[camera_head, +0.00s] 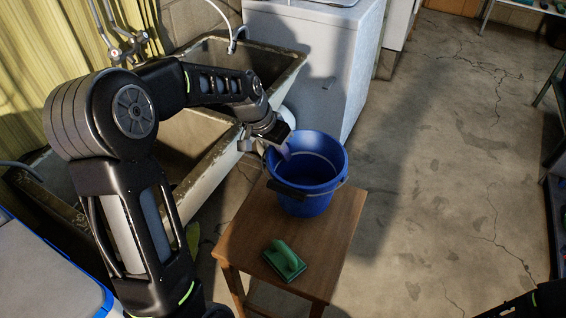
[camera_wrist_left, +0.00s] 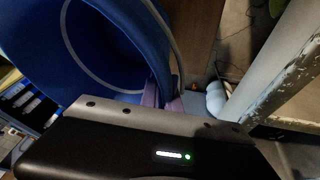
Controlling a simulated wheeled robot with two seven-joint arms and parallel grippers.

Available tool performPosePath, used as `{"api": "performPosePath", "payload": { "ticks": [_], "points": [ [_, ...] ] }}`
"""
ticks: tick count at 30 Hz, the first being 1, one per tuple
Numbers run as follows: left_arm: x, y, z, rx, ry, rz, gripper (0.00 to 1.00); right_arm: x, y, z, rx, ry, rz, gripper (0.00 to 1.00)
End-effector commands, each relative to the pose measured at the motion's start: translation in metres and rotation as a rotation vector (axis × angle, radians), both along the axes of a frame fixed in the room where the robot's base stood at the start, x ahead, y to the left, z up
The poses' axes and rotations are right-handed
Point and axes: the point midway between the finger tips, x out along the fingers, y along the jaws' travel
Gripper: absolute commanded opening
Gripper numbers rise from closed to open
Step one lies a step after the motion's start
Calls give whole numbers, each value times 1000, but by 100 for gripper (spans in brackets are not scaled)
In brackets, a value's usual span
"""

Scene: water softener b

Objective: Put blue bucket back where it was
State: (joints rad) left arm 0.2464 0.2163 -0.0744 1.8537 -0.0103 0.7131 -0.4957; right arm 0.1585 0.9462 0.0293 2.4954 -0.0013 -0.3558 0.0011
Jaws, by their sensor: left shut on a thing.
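The blue bucket (camera_head: 306,190) stands upright on, or just above, a small wooden table (camera_head: 338,236); I cannot tell which. Its open top faces up and it looks empty. My left gripper (camera_head: 277,147) reaches in from the left and is shut on the bucket's rim at its far left side. In the left wrist view, the blue bucket (camera_wrist_left: 95,45) fills the upper left, with a pale ring inside it. A purple fingertip (camera_wrist_left: 160,97) shows at the bucket wall there. My right gripper is not clearly in view; only a dark arm part shows at the lower right.
A green scrubbing brush or float (camera_head: 286,260) lies at the table's front. A worn double sink (camera_head: 215,165) stands left of the table. A white appliance (camera_head: 315,60) is behind it. The concrete floor (camera_head: 440,170) to the right is clear.

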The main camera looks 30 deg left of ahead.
Motion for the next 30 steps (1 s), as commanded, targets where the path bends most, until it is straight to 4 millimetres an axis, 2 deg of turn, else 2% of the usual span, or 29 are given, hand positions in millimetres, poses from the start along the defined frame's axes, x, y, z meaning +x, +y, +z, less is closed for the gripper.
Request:
{"api": "performPosePath", "payload": {
  "ticks": [7, 15, 26, 27, 30],
  "points": [
    [0, 0, -3, 0, 1, 0, 0, 0, 0, 0, 0, 0, 0, 36],
    [0, 0, -35, 0, 1, 0, 0, 0, 0, 3, 0, 0, 0, 36],
    [0, 0, -40, 0, -1, 0, 0, 0, 0, -1, 0, 0, 0, 36],
    [0, 0, -39, 0, 0, 0, 9, 0, 0, 1, 0, 0, 0, 36],
    [0, 0, -38, 0, 0, 0, 18, 0, 0, 1, 0, 0, 0, 36]
  ]
}}
